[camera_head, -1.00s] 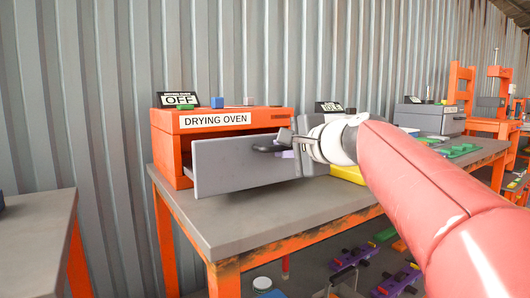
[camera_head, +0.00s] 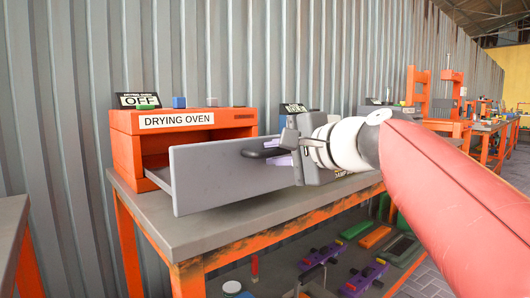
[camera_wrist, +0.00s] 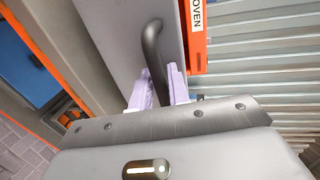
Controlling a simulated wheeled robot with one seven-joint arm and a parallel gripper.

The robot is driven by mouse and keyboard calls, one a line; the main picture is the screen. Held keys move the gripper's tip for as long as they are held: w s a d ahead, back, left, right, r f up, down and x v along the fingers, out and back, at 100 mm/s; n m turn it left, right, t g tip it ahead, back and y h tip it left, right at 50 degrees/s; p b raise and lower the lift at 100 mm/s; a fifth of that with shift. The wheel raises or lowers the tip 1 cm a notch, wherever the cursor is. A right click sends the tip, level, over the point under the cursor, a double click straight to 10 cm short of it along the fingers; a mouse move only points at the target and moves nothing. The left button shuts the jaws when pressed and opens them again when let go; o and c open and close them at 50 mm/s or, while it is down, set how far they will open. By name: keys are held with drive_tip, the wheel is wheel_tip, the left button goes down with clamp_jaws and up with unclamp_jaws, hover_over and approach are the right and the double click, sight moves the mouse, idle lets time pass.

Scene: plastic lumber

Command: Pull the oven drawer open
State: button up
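The orange drying oven (camera_head: 125,123) stands on a grey-topped bench, its drawer partly pulled out. The grey drawer front (camera_head: 205,178) stands clear of the oven body, with a dark gap behind it. A black curved handle (camera_head: 262,153) is on the drawer front, and it also shows in the wrist view (camera_wrist: 151,38). My gripper (camera_head: 283,152) is at the handle. In the wrist view, its two pale purple fingers (camera_wrist: 160,88) are on either side of the handle and close around it. The inside of the drawer is mostly hidden by its front.
The bench top (camera_head: 190,228) is clear in front of the drawer. A blue block (camera_head: 179,102) and an OFF sign (camera_head: 140,101) sit on the oven. A grey machine stands right of the oven, partly behind my arm. Another table (camera_head: 12,215) is at the left edge.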

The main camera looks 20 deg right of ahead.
drive_tip(key=v, duration=0.7)
drive_tip(key=shift+s, duration=0.4)
drive_tip(key=shift+d, duration=0.1)
drive_tip(key=s+a+f+n+g+h+p, duration=0.1)
drive_tip(key=s+a+f+n+g, duration=0.2)
drive_tip(key=f, duration=0.7)
drive_tip(key=s+a+f+n+g+h+p, duration=0.2)
drive_tip(key=f+n, duration=0.4)
drive_tip(key=f, duration=0.4)
drive_tip(key=s+a+f+n+g+h+p, duration=0.1)
drive_tip(key=s+a+f+n+g, duration=0.3)
drive_tip(key=f, duration=0.7)
drive_tip(key=shift+s+a+n+h+p, duration=0.4)
drive_tip(key=shift+a+n+p, duration=0.15)
drive_tip(key=shift+n+p, duration=0.15)
drive_tip(key=shift+d+r, duration=0.1)
